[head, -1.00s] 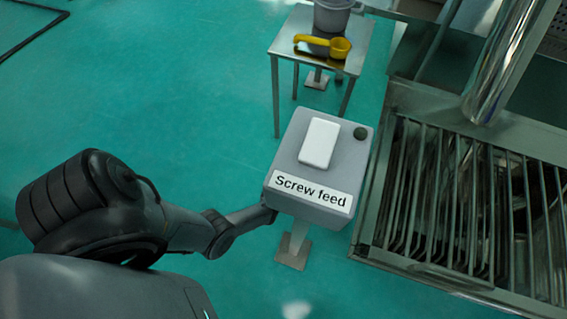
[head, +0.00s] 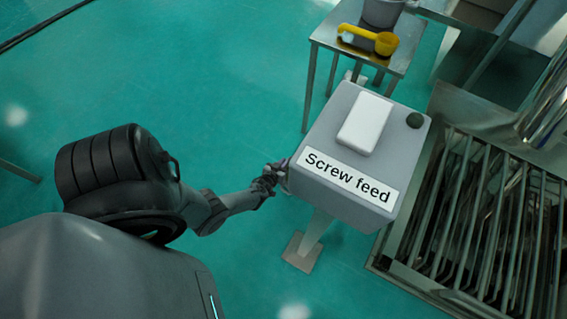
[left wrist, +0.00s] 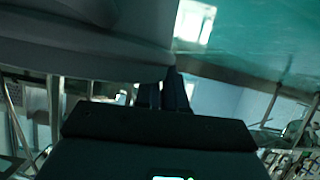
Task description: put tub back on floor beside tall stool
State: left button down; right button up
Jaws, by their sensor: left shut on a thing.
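My left gripper (head: 272,178) is at the left side of the Screw feed box in the head view. In the left wrist view its dark fingers (left wrist: 163,95) are shut at the edge of a large grey rounded body, which I take to be the tub (left wrist: 80,50). In the head view the held thing is mostly hidden, so its tilt and height cannot be told. A metal stool (head: 400,62) stands at the upper right, with a grey pail (head: 382,12) and a yellow scoop (head: 370,39) on it. My right gripper is not in view.
The grey Screw feed box (head: 330,190) on its post stands right beside my left gripper. A metal frame with slatted bars (head: 480,210) fills the right side. Green floor (head: 220,80) is open to the left and behind.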

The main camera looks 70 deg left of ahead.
pick_arm(q)
notch_tip(320, 180, down, 4)
jog(key=b, duration=0.3)
jog(key=shift+w+r, duration=0.1)
jog(key=shift+r, duration=0.2)
jog(key=c, duration=1.2)
grip_release()
